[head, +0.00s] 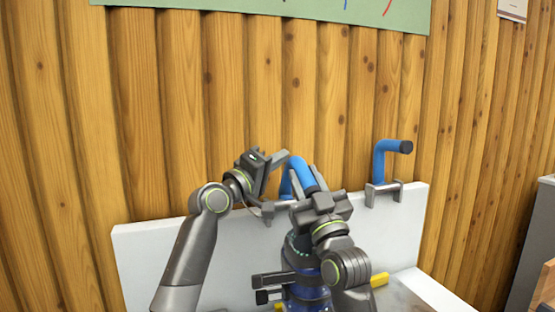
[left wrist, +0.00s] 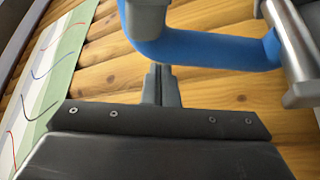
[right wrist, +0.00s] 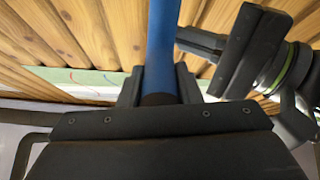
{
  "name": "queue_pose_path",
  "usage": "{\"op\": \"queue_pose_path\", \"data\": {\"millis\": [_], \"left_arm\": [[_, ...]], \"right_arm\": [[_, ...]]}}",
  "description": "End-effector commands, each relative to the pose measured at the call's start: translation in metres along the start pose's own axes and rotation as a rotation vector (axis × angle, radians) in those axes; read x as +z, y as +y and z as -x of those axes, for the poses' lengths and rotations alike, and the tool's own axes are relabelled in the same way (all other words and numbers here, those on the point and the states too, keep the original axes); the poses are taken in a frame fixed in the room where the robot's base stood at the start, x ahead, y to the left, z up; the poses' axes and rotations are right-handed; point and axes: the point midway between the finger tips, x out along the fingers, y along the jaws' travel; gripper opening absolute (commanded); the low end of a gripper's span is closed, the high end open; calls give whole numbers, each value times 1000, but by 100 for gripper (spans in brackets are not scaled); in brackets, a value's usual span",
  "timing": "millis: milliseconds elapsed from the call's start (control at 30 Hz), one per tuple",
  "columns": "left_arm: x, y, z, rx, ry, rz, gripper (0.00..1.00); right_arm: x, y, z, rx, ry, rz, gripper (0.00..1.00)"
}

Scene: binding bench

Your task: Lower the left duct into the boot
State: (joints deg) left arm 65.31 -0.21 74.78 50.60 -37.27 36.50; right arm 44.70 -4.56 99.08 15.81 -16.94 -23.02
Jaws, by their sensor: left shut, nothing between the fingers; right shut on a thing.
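The left duct is a blue bent tube (head: 303,173) in front of the back panel. My right gripper (head: 306,188) is shut on it; in the right wrist view the duct (right wrist: 160,45) runs up between the fingers (right wrist: 158,88). My left gripper (head: 279,160) is shut and empty, just left of the duct. In the left wrist view its closed fingers (left wrist: 161,85) are close to the duct's bend (left wrist: 205,48). A ringed dark-and-blue upright body (head: 300,248) stands below my right gripper; I cannot tell if it is the boot. My right arm partly hides it.
A second blue duct (head: 380,160) with a dark end stands in a grey clamp (head: 383,192) on the white panel (head: 150,250). Another metal clamp part (left wrist: 290,50) is beside the held duct. Dark bars (head: 272,280) and a yellow piece (head: 379,280) lie lower down.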

Motion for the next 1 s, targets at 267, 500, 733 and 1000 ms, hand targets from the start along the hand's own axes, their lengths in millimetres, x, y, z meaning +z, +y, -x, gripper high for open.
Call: {"op": "queue_pose_path", "data": {"millis": [267,500,733,1000], "left_arm": [[16,2,6,29,-7,-46,0],[17,1,5,29,-10,-40,0],[16,1,5,28,-8,-43,0],[15,1,5,27,-6,-44,0]], "right_arm": [[0,0,0,-1,-1,0,0],[0,-1,-1,-2,-1,-1,40],[0,0,-1,-1,0,0,52],[-10,1,-7,-2,4,3,52]]}}
